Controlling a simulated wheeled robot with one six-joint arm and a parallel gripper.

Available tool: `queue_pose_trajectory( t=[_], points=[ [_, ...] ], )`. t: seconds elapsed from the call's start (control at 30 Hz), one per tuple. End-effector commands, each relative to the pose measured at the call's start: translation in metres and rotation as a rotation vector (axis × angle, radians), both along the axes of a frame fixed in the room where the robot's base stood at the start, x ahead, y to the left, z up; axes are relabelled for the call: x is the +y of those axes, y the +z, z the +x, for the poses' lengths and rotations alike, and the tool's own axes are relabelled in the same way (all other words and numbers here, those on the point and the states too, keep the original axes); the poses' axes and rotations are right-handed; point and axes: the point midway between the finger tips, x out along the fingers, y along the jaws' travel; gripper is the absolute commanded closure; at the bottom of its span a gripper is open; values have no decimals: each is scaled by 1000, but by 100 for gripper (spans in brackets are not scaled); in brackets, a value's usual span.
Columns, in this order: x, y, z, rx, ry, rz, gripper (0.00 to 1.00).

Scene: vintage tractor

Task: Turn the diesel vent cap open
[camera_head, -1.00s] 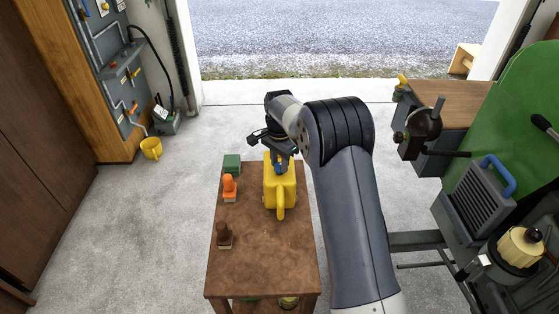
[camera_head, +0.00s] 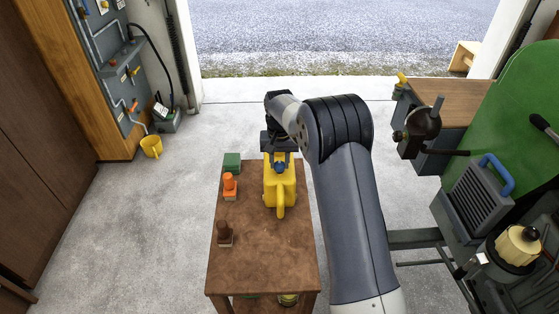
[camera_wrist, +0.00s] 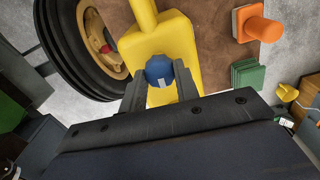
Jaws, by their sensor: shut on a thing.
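A yellow diesel can (camera_head: 281,190) stands on the small brown wooden table (camera_head: 265,262). Its blue vent cap (camera_wrist: 158,68) sits on top, with a pale mark on its side. My gripper (camera_wrist: 160,82) has one finger on each side of the cap and is shut on it. In the head view, my gripper (camera_head: 279,154) is over the far end of the can and partly hides the cap. I cannot tell how far the cap is turned.
A green block (camera_head: 232,162), an orange stamp-like item (camera_head: 230,186) and a brown one (camera_head: 225,234) stand along the table's left side. A green tractor part (camera_head: 530,110) and a workbench (camera_head: 455,100) are at right.

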Motion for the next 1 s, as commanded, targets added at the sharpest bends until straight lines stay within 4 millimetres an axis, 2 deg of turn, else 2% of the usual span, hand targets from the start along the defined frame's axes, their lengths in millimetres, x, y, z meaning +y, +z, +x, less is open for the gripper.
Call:
queue_pose_trajectory(
  t=[0.63, 0.67, 0.9, 1.0],
  points=[
    [0, 0, 0, -1, 53, 0, 93],
    [0, 0, 0, -1, 53, 0, 70],
    [0, 0, 0, -1, 53, 0, 50],
    [0, 0, 0, -1, 52, 0, 48]
  ],
)
